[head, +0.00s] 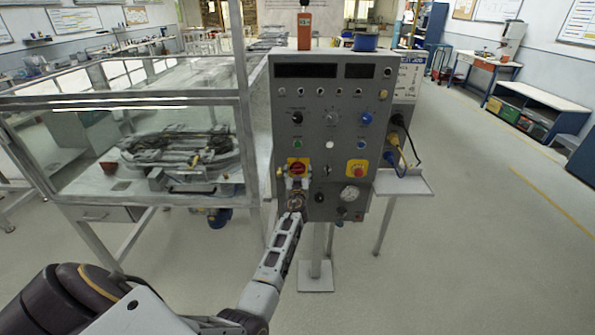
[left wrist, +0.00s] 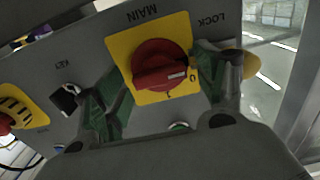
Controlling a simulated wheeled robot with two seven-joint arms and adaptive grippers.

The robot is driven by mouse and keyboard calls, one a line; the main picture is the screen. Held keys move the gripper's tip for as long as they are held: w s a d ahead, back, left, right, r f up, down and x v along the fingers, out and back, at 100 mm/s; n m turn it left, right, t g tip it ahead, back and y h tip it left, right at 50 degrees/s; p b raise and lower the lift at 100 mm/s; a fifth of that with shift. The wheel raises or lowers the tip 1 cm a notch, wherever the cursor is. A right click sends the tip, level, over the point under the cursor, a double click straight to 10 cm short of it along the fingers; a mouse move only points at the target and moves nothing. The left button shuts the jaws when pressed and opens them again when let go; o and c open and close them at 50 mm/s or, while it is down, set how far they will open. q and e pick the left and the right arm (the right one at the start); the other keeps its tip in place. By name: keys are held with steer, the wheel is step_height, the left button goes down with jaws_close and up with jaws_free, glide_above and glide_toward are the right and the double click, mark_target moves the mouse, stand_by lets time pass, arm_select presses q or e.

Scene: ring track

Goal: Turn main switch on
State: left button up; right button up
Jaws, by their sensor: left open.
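The main switch (head: 297,167) is a red rotary knob on a yellow plate at the lower left of the grey control panel (head: 325,104). In the left wrist view, the switch (left wrist: 160,65) appears upside down under the word MAIN. Its handle lies nearly level, with the white mark pointing towards the 0. My left gripper (head: 295,192) reaches up to the panel just below the switch. In the left wrist view its green-padded fingers (left wrist: 158,82) are apart, one on each side of the knob, with gaps visible. Whether they touch the panel is unclear. My right gripper is not seen.
A red emergency button on yellow (head: 357,168) sits right of the switch, with a gauge (head: 350,193) below it. A key switch (left wrist: 68,97) is near the left finger. A glass-walled case (head: 150,140) stands left of the panel. A shelf with cables (head: 403,183) juts out right.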

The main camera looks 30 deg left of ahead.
arm_select(q)
steer(key=c, duration=1)
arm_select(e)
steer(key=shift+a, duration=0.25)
